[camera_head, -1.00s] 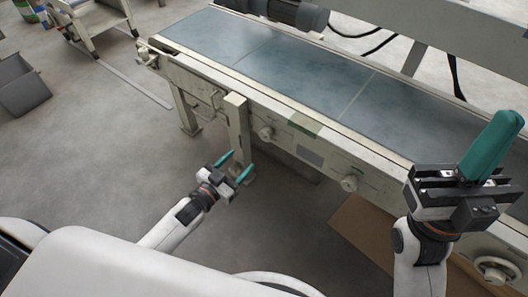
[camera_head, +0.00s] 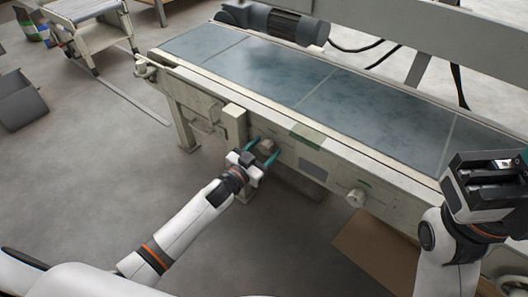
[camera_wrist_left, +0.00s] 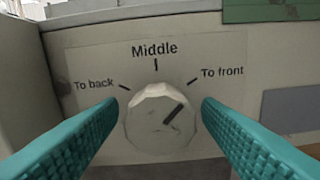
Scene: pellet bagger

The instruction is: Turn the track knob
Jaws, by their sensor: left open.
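The track knob (camera_wrist_left: 158,120) is a pale, faceted dial on the side of the conveyor frame, seen large in the left wrist view. Its dark pointer mark slants up and to the right, towards the "To front" label (camera_wrist_left: 222,72). The labels "Middle" (camera_wrist_left: 155,50) and "To back" (camera_wrist_left: 94,84) are above and left of it. My left gripper (camera_head: 262,152) is open, with one teal finger on each side of the knob; I see no clear contact. The knob (camera_head: 268,146) looks small between the fingers in the head view. My right gripper (camera_head: 497,180) is at the right edge, its fingers mostly cut off.
The conveyor (camera_head: 290,84) with its blue-grey belt runs across the view. A similar knob (camera_head: 355,197) sits further right on the same side. A frame leg (camera_head: 234,128) stands just left of my left gripper.

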